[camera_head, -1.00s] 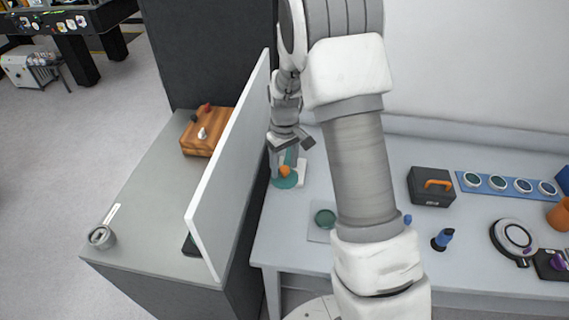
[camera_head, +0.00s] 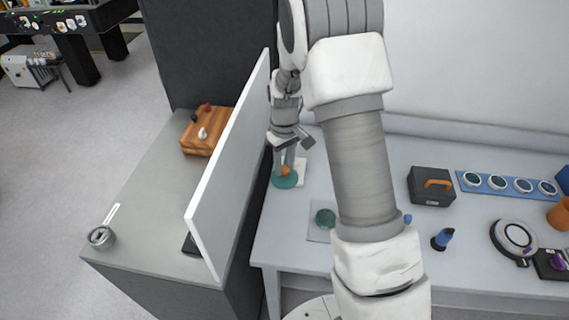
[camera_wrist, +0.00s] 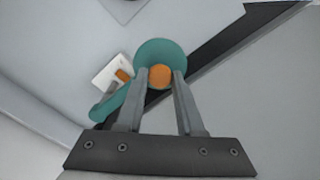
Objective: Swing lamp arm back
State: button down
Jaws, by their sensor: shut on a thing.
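The lamp has a teal round head (camera_wrist: 172,52) with an orange knob (camera_wrist: 160,76) on top, and a teal arm (camera_wrist: 113,102) running to a white base (camera_wrist: 115,72) with an orange patch. In the head view, the teal head (camera_head: 285,182) sits on the bench near the partition, with the white base (camera_head: 301,172) to its right. My gripper (camera_wrist: 159,74) reaches down over the head with its fingers on either side of the orange knob, shut on it. It also shows in the head view (camera_head: 285,168). The finger contact is partly hidden there.
An upright white panel (camera_head: 230,170) stands just left of the lamp. A green disc on a plate (camera_head: 325,218), a dark box with an orange handle (camera_head: 432,187) and a blue rack of discs (camera_head: 505,184) are to the right on the bench (camera_head: 300,245).

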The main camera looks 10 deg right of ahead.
dwell(0.8)
jog(key=shift+s+d+n+b, duration=0.2)
jog(key=shift+d+n+b, duration=0.2)
jog(key=shift+d, duration=0.3)
jog(key=d+n+b, duration=0.2)
jog(key=d+n, duration=0.5)
jog(key=d, duration=0.2)
jog(key=w+d+n+p, duration=0.3)
jog(key=w+d+n, duration=0.6)
jog(key=d+n, duration=0.1)
jog(key=shift+w+d, duration=0.15)
jog(key=shift+d, duration=0.15)
jog(key=shift+r, duration=0.1)
jog(key=c, duration=0.5)
grip_release()
